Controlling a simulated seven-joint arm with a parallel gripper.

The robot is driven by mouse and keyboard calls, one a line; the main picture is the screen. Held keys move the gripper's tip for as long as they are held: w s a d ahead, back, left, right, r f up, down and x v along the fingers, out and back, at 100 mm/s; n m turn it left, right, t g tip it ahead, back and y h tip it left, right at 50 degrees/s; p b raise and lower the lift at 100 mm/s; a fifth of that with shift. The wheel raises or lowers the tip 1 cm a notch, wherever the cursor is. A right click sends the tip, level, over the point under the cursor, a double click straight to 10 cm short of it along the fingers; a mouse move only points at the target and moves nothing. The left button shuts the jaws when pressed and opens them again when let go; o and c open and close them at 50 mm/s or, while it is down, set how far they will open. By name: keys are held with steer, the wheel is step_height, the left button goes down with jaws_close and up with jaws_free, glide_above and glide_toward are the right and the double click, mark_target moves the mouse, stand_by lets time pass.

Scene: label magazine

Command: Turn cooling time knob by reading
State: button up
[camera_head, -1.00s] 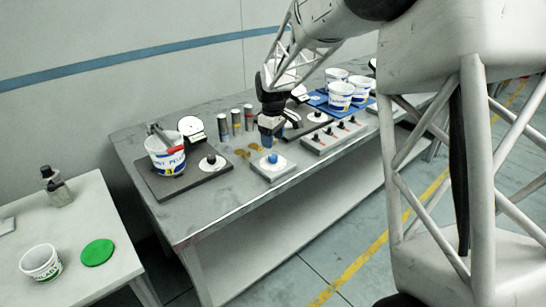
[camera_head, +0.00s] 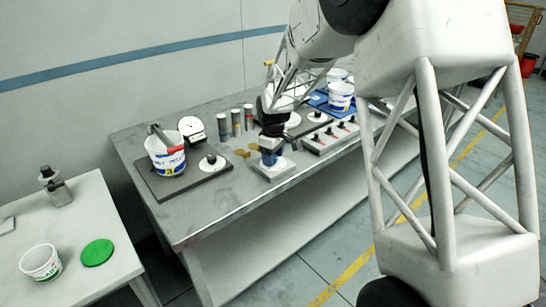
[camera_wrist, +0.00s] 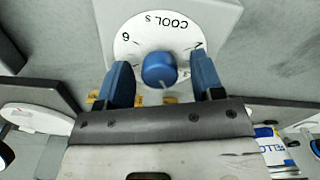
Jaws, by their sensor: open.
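The cooling time knob (camera_wrist: 160,70) is blue and round, with a pale pointer line. It sits on a white dial (camera_wrist: 133,44) marked "COOL S", with a 6 at the left and another mark at the right. The dial is on a light grey box (camera_head: 275,172) near the table's front edge. My gripper (camera_wrist: 162,82) is open, with one blue finger on each side of the knob and gaps showing between fingers and knob. In the head view my gripper (camera_head: 271,157) is low over the box and hides the knob.
A labelled tub (camera_head: 165,160) and a dial stand on a dark plate (camera_head: 150,190) to the left. Several cylinders (camera_head: 236,122) stand behind. A box with several red-marked knobs (camera_head: 330,138) and more tubs (camera_head: 341,98) are to the right.

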steer(key=shift+f, duration=0.15)
steer(key=c, duration=0.9)
